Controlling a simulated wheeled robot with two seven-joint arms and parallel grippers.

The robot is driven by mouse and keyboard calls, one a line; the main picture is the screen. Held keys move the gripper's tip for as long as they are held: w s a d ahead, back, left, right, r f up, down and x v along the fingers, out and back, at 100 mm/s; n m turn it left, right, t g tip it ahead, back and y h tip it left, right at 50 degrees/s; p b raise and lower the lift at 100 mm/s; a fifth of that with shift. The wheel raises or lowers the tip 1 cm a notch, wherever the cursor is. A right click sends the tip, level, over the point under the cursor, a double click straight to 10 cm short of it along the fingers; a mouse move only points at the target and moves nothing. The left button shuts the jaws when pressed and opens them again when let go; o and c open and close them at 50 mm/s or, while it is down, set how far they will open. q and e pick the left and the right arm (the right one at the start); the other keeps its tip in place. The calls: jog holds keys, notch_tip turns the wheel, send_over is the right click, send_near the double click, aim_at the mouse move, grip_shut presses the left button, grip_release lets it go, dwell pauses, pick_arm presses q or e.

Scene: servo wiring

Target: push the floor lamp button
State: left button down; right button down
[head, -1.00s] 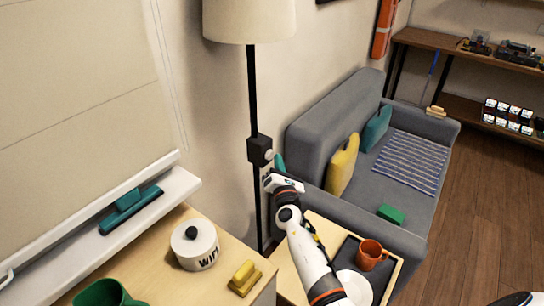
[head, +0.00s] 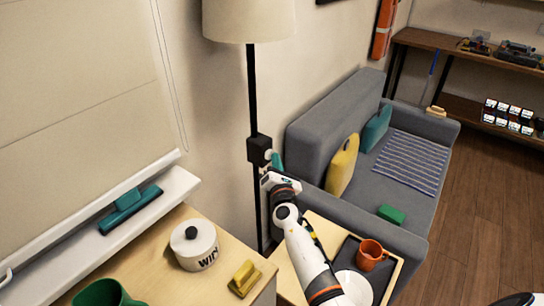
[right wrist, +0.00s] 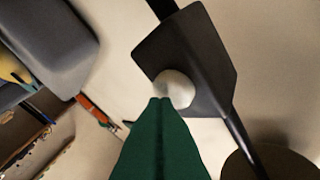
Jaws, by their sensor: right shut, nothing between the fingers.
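The floor lamp has a cream shade (head: 248,20) on a thin black pole (head: 252,90). A black switch box (head: 259,150) sits on the pole, with a round white button on its right face. In the right wrist view the button (right wrist: 175,88) stands out from the dark box (right wrist: 205,60). My right gripper (head: 276,158) is shut and empty, its green fingers just right of the box. In the right wrist view its fingertips (right wrist: 160,100) overlap the button's lower left edge; I cannot tell whether they touch it. My left gripper is not in view.
A grey sofa (head: 315,137) with cushions stands right of the lamp. A small wooden table (head: 291,268) with an orange mug (head: 370,254) lies below my right arm. A wooden cabinet top (head: 215,278) holds a white canister (head: 193,245) and a yellow object (head: 245,278).

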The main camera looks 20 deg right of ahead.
jog(key=shift+w, duration=0.1)
dwell(0.3)
jog(key=shift+s+d, duration=0.2)
jog(key=shift+s, duration=0.3)
jog(key=s+d+p, duration=0.1)
jog(key=s+d, duration=0.2)
jog(key=s, duration=0.2)
dwell(0.4)
